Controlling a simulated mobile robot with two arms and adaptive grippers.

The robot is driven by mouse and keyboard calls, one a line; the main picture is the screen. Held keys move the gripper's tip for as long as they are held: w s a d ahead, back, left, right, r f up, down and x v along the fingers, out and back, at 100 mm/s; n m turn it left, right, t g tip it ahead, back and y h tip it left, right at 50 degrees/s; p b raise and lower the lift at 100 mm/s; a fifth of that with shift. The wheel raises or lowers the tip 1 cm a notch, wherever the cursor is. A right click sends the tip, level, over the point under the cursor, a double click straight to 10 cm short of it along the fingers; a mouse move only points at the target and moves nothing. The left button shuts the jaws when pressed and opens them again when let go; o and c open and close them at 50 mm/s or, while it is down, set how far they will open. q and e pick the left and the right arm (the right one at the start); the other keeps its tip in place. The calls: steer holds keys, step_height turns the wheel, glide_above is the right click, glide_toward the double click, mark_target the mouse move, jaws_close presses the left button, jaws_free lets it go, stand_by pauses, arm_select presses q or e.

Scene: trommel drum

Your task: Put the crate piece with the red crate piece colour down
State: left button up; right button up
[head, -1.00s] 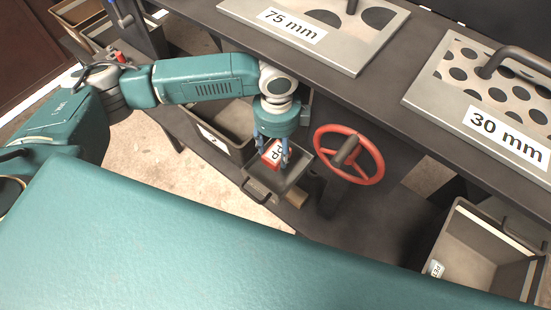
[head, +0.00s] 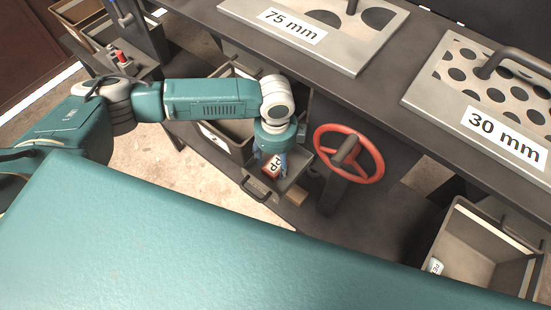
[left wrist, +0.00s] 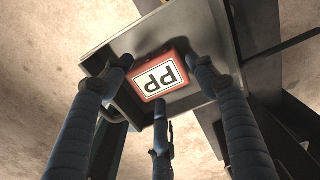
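I cannot tell whether the piece touches the tray floor. My right gripper is not in view.
A red handwheel (head: 376,165) stands right beside the tray. A grey bin (head: 240,150) is behind the tray on the left. A larger bin (head: 452,235) at right holds a white labelled piece (head: 436,266). Screen plates marked 75 mm (head: 345,55) and 30 mm (head: 465,105) lie above.

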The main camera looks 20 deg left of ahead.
mark_target(275, 163)
arm_select(q)
steer(key=shift+o, duration=0.4)
step_height(275, 163, up, 8)
steer(key=shift+f, duration=0.1)
stand_by(0.4)
